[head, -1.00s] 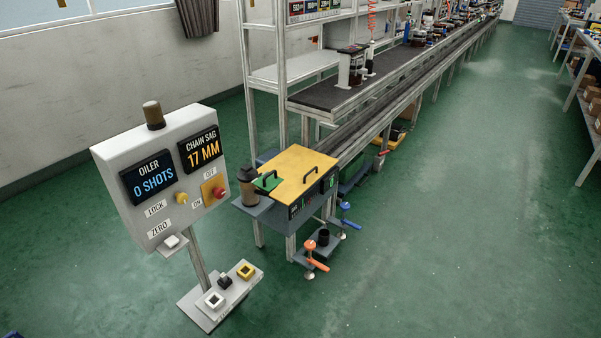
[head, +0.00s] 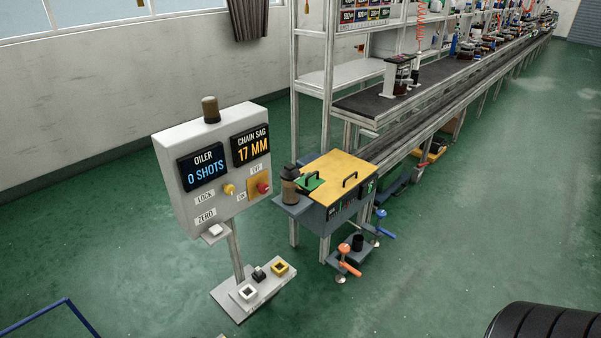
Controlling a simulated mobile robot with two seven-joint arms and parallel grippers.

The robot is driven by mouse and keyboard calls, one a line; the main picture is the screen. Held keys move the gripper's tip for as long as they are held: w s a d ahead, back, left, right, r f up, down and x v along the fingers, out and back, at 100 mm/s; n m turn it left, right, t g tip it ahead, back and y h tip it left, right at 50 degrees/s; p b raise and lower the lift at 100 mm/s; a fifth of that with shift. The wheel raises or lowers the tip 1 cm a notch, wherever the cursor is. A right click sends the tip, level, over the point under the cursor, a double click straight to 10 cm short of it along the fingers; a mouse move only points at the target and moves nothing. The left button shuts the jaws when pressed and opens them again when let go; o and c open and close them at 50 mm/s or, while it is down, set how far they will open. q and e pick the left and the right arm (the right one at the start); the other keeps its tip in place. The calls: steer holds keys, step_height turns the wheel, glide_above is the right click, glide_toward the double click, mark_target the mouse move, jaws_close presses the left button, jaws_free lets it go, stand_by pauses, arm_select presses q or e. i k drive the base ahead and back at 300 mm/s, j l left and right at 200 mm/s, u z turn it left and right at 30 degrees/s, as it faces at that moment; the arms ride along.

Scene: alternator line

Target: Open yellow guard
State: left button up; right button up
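The yellow guard (head: 343,170) lies flat and closed on top of the dark grey drive box at the near end of the conveyor line. Neither of my grippers shows in the head view. Only a dark ribbed rounded part, which I cannot identify for sure, shows at the bottom right.
A control panel (head: 213,165) on a post stands left of the guard, reading 0 shots and 17 mm. Its base holds several button blocks. Orange (head: 349,268) and blue (head: 385,233) handled clamps sit low in front. A blue rail (head: 36,319) shows bottom left.

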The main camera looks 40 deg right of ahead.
mark_target(341, 171)
steer(key=l+u, duration=0.35)
steer(key=i+l+u, duration=0.1)
steer(key=u, duration=0.25)
steer(key=i+l, duration=0.1)
steer(key=l, duration=4.6)
